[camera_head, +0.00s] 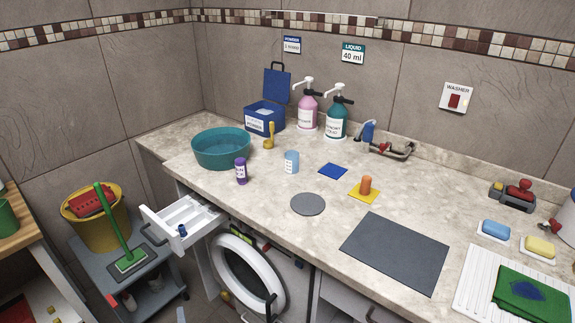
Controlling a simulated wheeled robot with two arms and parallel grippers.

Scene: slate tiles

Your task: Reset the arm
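Neither of my arms nor grippers can be made out in the head view. The stone counter (265,233) shows with no gripper over it. A white drawer (176,222) below the counter stands pulled out, with a small blue item (182,230) in it. The round white washer door (246,272) shows below the counter edge.
The counter holds a teal basin (221,150), purple bottle (241,171), blue box (264,117) with raised lid, pink (307,111) and teal (336,122) pump bottles, and a dark mat (395,252). A yellow bucket (97,225) stands on a grey cart at left.

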